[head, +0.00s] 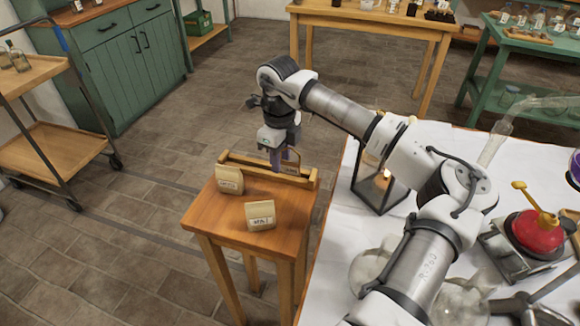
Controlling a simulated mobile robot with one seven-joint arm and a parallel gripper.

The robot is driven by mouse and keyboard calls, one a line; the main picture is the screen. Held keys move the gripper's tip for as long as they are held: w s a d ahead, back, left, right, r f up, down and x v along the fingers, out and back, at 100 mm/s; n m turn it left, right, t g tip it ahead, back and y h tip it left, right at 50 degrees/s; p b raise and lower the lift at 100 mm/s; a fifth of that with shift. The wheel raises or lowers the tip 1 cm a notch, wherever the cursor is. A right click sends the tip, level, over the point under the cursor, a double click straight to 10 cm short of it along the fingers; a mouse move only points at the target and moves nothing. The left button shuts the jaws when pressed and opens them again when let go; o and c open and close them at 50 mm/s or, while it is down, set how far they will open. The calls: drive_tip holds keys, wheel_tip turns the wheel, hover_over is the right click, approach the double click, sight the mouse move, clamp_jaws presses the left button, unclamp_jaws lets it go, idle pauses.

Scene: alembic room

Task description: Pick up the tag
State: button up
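My gripper (284,162) points down over a long wooden tray (240,158) at the back edge of a small wooden table (205,210). Its fingertips are small here and partly hidden by the tray's front wall, so I cannot tell whether they are open or shut. Something greyish purple shows at the fingers; I cannot tell if it is part of the gripper or an object. I cannot make out a separate tag. Two tan paper packets with white labels stand in front of the tray, one at the left (230,173) and one nearer (260,209).
A white-covered table at the right holds a glass-sided lantern (378,190), a red vessel (538,232) and glassware, close to my arm. A green cabinet (130,62) and a wooden cart (62,150) stand at the left. Floor between is clear.

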clamp_jaws()
drive_tip(key=shift+r, duration=0.15)
